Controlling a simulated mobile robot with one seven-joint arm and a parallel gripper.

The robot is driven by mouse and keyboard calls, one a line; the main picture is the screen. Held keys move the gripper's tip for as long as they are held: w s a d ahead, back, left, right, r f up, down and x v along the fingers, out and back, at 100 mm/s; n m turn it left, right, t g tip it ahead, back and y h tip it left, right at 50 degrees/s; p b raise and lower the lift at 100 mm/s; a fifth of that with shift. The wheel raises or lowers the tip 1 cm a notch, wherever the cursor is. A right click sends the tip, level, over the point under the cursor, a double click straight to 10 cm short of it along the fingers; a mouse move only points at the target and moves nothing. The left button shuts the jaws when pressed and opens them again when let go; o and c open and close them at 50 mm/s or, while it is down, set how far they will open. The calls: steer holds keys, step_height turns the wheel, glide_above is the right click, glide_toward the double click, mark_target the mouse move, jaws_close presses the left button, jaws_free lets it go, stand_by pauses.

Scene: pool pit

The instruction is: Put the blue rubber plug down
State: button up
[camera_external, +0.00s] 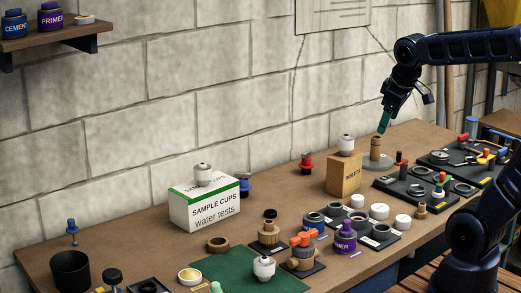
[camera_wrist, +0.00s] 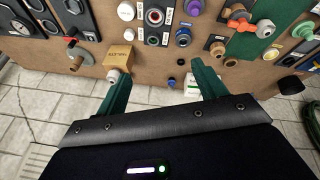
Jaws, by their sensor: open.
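My gripper (camera_external: 385,122) is raised over the back right of the bench, above a tan stepped piece on a grey disc. In the wrist view its two green fingers (camera_wrist: 160,85) are spread wide with nothing held between them. A blue plug-like piece (camera_external: 245,185) rests on the bench beside the sample cups box, partly hidden by it. Another small blue piece (camera_external: 72,230) stands upright at the far left of the bench. I cannot tell which of these is the blue rubber plug. Both are well apart from my gripper.
The sample cups box (camera_external: 205,212) and the inserts box (camera_external: 344,176) each carry a white piece on top. A red piece (camera_external: 306,162) stands between them. Black trays (camera_external: 400,192) fill the right side. A green mat (camera_external: 215,267) lies in front. Bare bench shows near the wall.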

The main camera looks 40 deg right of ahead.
steer(key=s+f+m, duration=0.2)
steer(key=s+m, duration=0.2)
steer(key=s, duration=0.4)
steer(key=shift+f+y, duration=0.3)
steer(key=shift+o, duration=0.2)
